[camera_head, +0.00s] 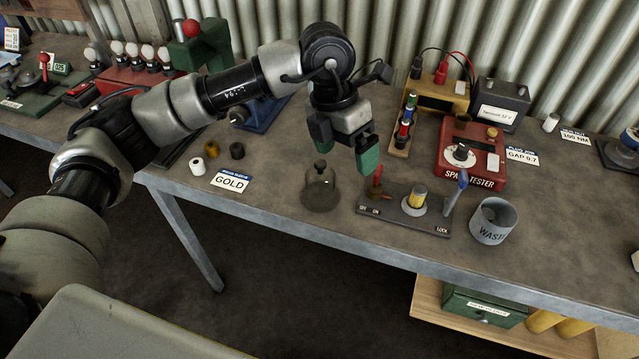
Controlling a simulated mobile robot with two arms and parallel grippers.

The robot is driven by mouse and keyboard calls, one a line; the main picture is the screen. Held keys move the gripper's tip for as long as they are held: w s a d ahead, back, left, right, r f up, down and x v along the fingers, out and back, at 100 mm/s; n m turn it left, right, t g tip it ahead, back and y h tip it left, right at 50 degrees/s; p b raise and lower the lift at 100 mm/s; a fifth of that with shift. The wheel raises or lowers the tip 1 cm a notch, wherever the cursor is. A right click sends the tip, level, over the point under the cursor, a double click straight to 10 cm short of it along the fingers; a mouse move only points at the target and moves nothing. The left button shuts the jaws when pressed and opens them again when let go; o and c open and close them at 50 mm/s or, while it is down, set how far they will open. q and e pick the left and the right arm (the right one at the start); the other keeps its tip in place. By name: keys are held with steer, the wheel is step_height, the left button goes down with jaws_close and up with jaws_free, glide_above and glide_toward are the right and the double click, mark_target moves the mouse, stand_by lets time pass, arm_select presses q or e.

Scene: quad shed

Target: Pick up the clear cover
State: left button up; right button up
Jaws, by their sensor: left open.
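The clear cover (320,192) is a see-through, smoky dome with a dark knob on top. It stands upright at the front edge of the workbench. My left gripper (344,146) comes in from the upper left and points down, with its green fingertips spread apart and nothing between them. In the picture it is above and slightly right of the cover's knob, apart from it. Nothing hides the cover. My right gripper is out of view.
Close right of the cover stands a grey switch plate (400,214) with upright levers, then a waste cup (493,221). A GOLD card (232,181) and small spools (212,149) lie to the left. A red spark tester (470,152) stands behind.

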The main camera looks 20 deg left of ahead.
mark_target(320, 162)
arm_select(q)
steer(key=a+y, duration=0.1)
steer(key=w+a+r, duration=0.1)
steer(key=a, duration=0.1)
steer(key=a+n+y, duration=0.1)
steer(key=shift+w+a+r+t+y, duration=0.25)
steer(key=shift+r+t+y, duration=0.05)
steer(key=shift+a+f, duration=0.2)
steer(key=shift+f, duration=0.1)
step_height(320, 162, down, 4)
steer(key=shift+w+f+p, duration=0.1)
steer(key=shift+f+p, duration=0.15)
steer(key=shift+p, duration=0.25)
steer(key=f, duration=0.1)
steer(key=f+p, duration=0.1)
steer(key=f, duration=0.1)
steer(key=f+p, duration=0.1)
steer(key=f, duration=0.1)
steer(key=shift+w, duration=0.25)
steer(key=shift+f, duration=0.25)
steer(key=shift+c, duration=0.4)
steer(key=c, duration=0.8)
